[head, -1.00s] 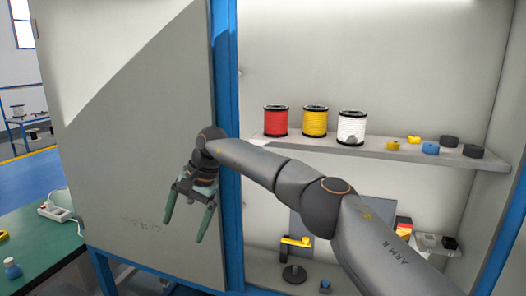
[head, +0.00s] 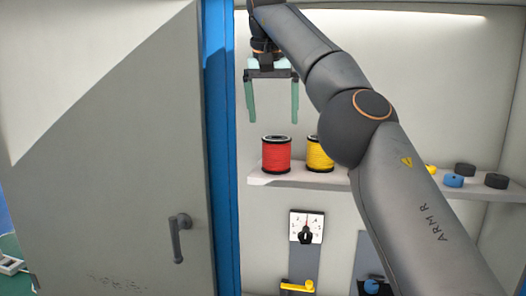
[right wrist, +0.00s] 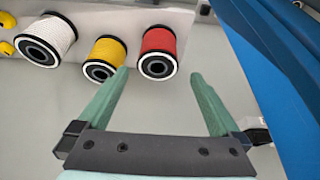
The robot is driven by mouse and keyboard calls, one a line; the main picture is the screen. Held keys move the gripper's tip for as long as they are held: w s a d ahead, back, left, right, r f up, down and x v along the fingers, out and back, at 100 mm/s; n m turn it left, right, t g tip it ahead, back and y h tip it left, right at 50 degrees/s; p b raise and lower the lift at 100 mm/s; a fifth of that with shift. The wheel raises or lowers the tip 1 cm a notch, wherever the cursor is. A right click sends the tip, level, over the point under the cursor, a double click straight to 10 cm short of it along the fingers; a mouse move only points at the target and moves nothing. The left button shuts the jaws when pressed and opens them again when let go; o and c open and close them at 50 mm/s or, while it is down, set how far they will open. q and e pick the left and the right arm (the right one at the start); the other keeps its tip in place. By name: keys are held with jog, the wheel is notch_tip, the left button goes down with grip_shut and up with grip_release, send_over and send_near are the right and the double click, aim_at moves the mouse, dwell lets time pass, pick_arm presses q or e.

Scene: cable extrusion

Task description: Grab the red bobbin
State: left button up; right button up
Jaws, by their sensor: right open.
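The red bobbin (head: 277,155) stands upright at the left end of the shelf, with black rims; it also shows in the right wrist view (right wrist: 158,42). My right gripper (head: 273,120) is open and empty, pointing down above the red bobbin and apart from it. In the right wrist view its two green fingers (right wrist: 159,80) are spread, and the red bobbin lies beyond them, between their tips. My left gripper is not in view.
The yellow bobbin (head: 319,156) stands close right of the red one, partly behind my arm. The white bobbin (right wrist: 50,38) is beyond it. The shelf (head: 310,179) holds small caps at right. A blue cabinet post (head: 222,200) and door (head: 110,170) are at left.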

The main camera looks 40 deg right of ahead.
aim_at(276, 155)
jog(key=x, duration=1.2)
jog(key=shift+s+d+f, duration=0.1)
jog(key=shift+f, duration=0.05)
jog(key=shift+c, duration=0.2)
jog(key=c, duration=1.1)
jog(key=shift+c, duration=0.2)
